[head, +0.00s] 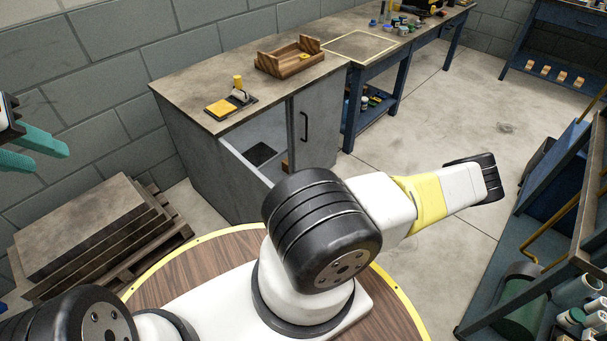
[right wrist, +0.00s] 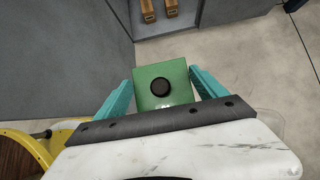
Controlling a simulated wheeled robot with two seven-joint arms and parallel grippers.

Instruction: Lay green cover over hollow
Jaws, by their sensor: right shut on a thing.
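My right gripper (right wrist: 160,88) is shut on the green cover (right wrist: 178,72), a square green block with a round black knob, seen in the right wrist view. A teal finger lies along each side of it. In the head view the right gripper and cover are not visible. My left gripper (head: 42,152) is at the left edge of the head view, its teal fingers apart and empty. A dark square (head: 262,153) lies inside the open grey cabinet (head: 215,165); I cannot tell whether it is the hollow.
On the cabinet top are a dark plate with a yellow square (head: 222,107), a yellow cylinder (head: 238,82) and a wooden tray (head: 290,66). The cabinet door (head: 318,115) stands open. Stacked slabs (head: 85,230) are at left, a blue rack (head: 565,200) at right.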

